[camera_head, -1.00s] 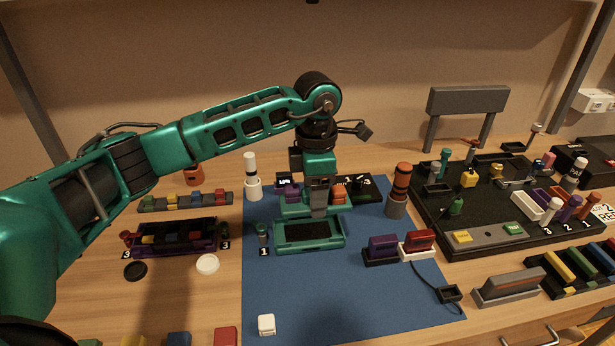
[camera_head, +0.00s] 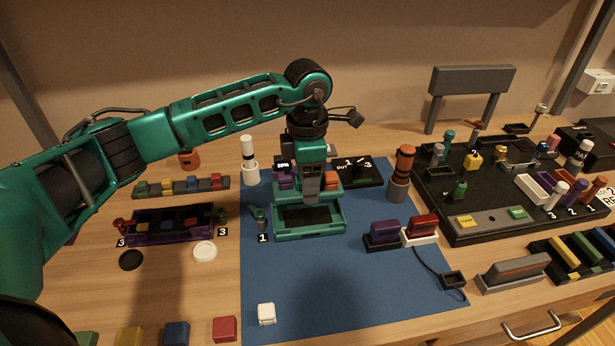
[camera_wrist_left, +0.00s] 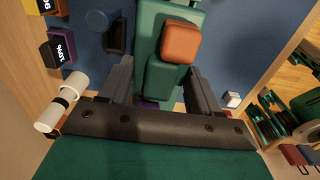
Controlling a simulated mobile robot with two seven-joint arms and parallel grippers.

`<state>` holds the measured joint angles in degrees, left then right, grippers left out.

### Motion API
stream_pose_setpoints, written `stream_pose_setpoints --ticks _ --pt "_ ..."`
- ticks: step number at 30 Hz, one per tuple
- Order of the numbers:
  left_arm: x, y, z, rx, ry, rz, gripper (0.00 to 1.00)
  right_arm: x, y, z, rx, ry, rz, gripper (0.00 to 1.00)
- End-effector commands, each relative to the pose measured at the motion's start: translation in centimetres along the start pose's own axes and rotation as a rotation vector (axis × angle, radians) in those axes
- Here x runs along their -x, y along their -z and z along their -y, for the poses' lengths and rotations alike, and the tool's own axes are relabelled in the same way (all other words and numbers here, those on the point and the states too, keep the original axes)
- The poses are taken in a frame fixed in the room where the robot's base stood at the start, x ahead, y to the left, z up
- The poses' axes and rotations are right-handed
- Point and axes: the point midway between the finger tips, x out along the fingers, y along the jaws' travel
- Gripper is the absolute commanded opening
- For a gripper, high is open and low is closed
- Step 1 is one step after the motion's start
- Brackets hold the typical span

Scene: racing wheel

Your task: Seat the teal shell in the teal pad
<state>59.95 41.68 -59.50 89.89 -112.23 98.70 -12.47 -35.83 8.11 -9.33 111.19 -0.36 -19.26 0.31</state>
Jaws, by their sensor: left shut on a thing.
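My left gripper (camera_head: 310,190) is shut on the teal shell (camera_head: 290,196), with its fingers pointing down. In the left wrist view the shell (camera_wrist_left: 160,75) lies between the two fingers, with an orange block on top of it. The teal pad (camera_head: 309,235), a shallow teal tray with a dark inside, lies on the blue mat just in front of and below the gripper. The gripper hides part of the shell and the pad's back edge, so I cannot tell whether shell and pad touch. My right gripper is not in view.
A white and black cylinder (camera_head: 249,160) and an orange and grey cylinder (camera_head: 401,172) stand either side of the arm. A purple block in a dark holder (camera_head: 383,235) is right of the pad. The blue mat's front (camera_head: 345,300) is mostly clear.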

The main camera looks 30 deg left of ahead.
Motion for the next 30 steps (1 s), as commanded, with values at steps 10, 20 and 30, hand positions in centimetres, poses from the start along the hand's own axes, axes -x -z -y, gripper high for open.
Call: stream_pose_setpoints --ticks 10,20,30 --pt "-3.6 0.0 0.0 0.0 0.0 -0.001 0.31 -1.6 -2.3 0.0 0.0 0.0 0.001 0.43" --pt "-5.1 0.0 0.0 0.0 0.0 -0.001 0.31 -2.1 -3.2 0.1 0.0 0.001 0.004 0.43" --pt "-5.0 0.0 0.0 0.0 0.0 -0.001 0.31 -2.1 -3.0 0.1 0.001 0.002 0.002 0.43"
